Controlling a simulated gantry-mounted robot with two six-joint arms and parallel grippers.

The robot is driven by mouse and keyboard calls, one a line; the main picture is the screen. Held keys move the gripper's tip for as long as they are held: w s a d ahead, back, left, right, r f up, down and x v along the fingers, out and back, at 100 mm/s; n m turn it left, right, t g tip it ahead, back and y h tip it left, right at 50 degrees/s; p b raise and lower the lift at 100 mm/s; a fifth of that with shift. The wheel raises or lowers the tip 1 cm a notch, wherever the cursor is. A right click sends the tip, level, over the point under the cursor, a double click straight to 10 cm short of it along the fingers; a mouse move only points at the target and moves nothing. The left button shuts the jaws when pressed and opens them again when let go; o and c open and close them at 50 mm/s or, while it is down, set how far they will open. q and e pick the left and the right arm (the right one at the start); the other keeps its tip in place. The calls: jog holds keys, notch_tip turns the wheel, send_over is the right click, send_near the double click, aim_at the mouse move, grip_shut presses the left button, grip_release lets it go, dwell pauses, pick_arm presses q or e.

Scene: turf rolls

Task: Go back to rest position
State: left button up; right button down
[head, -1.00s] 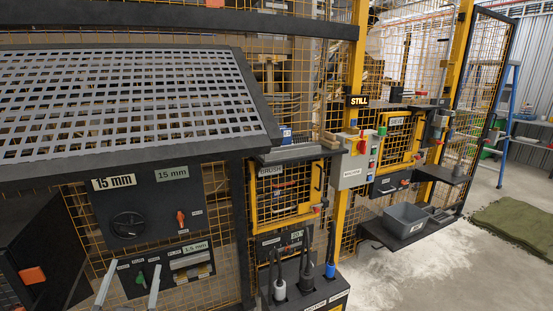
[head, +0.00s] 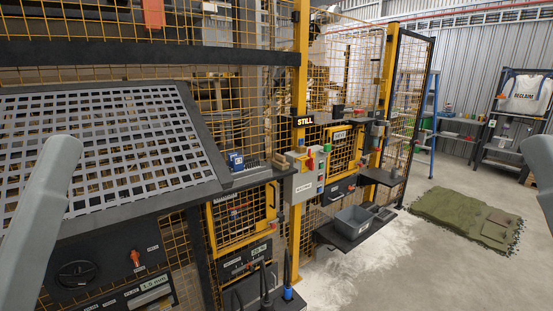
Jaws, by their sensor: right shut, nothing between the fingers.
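A smooth grey part of my right arm and gripper (head: 540,168) shows at the right edge of the head view, cut off by the frame. It is shut and empty, and apart from everything around it; its fingertips are hard to make out. A similar grey part of my left arm (head: 42,195) rises at the left edge, in front of the perforated screen. The left gripper's fingers are not in view. Neither arm is seen to hold anything.
The slotted metal screen (head: 105,145) and its dark frame fill the left. A yellow mesh guard with a control box (head: 304,176) stands mid-view. A grey bin (head: 352,221) sits on a black shelf. A green turf mat (head: 455,214) lies on open floor at right.

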notch_tip(320, 180, up, 30)
jog(key=p, duration=2.7)
